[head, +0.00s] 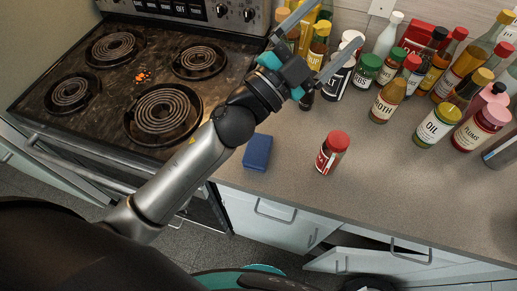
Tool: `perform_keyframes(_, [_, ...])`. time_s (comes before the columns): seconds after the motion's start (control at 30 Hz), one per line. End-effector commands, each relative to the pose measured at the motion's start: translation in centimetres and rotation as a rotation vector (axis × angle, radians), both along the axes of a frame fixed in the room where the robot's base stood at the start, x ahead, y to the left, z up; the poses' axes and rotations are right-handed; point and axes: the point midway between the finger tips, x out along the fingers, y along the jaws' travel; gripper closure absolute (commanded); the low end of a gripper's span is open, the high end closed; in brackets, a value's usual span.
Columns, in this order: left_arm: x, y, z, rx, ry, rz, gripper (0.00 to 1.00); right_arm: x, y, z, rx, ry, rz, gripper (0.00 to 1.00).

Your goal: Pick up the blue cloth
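The blue cloth (257,152) is a small, dark blue folded block. It lies flat on the grey counter near its front edge, just right of the stove. My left gripper (339,21) is open, its two fingers spread apart and pointing toward the bottles at the back. It is apart from the cloth, above and to the right of it in the head view. Nothing shows between its fingers. The cloth is fully visible beside my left forearm. My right gripper is not in view.
A red-capped jar (332,153) stands right of the cloth. Many bottles crowd the back and right of the counter (300,190). The coil stove (130,85) on the left has small orange bits on its top. A drawer or door below the counter stands open.

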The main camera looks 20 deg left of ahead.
Motion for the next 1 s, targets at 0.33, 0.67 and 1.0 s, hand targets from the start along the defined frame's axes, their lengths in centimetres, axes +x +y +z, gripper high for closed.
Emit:
perform_keyframes(0.33, [-7.9, -10.5, -1.9, 0.543, -0.373, -0.583, 0.0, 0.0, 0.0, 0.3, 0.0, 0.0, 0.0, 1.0])
perform_keyframes(0.67, [-9.6, -7.1, -13.8, 1.293, -0.314, -0.993, 0.0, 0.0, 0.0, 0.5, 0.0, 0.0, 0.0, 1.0])
perform_keyframes(1.0, [-5.4, 6.7, -18.5, 1.998, 0.127, -1.061, 0.0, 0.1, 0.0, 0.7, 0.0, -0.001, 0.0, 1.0])
